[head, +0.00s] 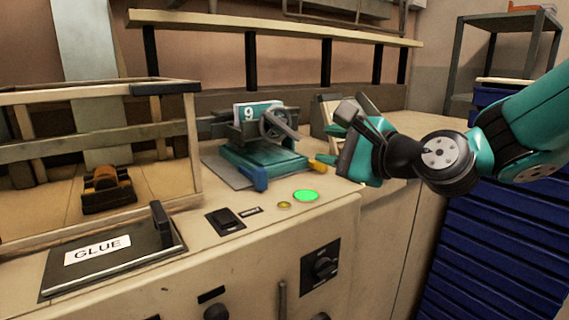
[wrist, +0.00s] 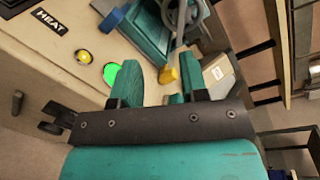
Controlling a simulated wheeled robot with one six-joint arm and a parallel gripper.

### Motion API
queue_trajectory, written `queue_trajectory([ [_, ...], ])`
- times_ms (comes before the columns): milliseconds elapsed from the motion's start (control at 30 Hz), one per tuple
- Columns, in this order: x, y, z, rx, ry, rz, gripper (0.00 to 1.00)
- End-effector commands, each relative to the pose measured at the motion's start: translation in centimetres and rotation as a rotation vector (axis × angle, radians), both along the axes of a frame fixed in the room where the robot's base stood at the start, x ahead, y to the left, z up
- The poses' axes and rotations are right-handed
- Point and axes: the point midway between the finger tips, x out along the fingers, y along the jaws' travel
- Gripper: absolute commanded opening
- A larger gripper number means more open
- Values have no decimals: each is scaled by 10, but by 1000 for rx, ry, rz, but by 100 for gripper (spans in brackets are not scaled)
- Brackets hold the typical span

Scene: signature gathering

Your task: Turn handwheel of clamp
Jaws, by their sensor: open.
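The clamp (head: 262,157) is a teal press on the bench, with a grey spoked handwheel (head: 275,124) on its front right side. A white and teal card marked 9 stands upright behind the wheel. Blue and yellow blocks are at its front corners. In the wrist view the teal clamp (wrist: 150,35) is at the top, with part of the handwheel (wrist: 178,14) cut off by the upper edge. My gripper (head: 345,140) is to the right of the clamp, apart from the wheel. In the wrist view its two teal fingers (wrist: 158,83) are spread with nothing between them.
A lit green button (head: 306,196) and a small yellow button (head: 284,205) are on the bench in front of the clamp. A wooden-framed case (head: 100,88) and a GLUE lid (head: 108,255) are at left. Blue drawers (head: 500,240) stand at right. A shelf rail runs behind.

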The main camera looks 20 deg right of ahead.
Motion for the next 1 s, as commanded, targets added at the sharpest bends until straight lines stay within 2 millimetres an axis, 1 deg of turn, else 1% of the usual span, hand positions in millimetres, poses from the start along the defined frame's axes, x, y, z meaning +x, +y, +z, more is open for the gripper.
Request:
queue_trajectory([
  [33,5,-11,-10,74,-11,-46,40],
  [100,8,-20,-6,150,-26,-83,40],
  [200,12,-24,-1,197,-33,-104,40],
  [467,29,-18,6,203,-30,-97,40],
  [967,66,-6,3,198,-27,-106,40],
  [1000,76,-2,6,195,-31,-101,40],
])
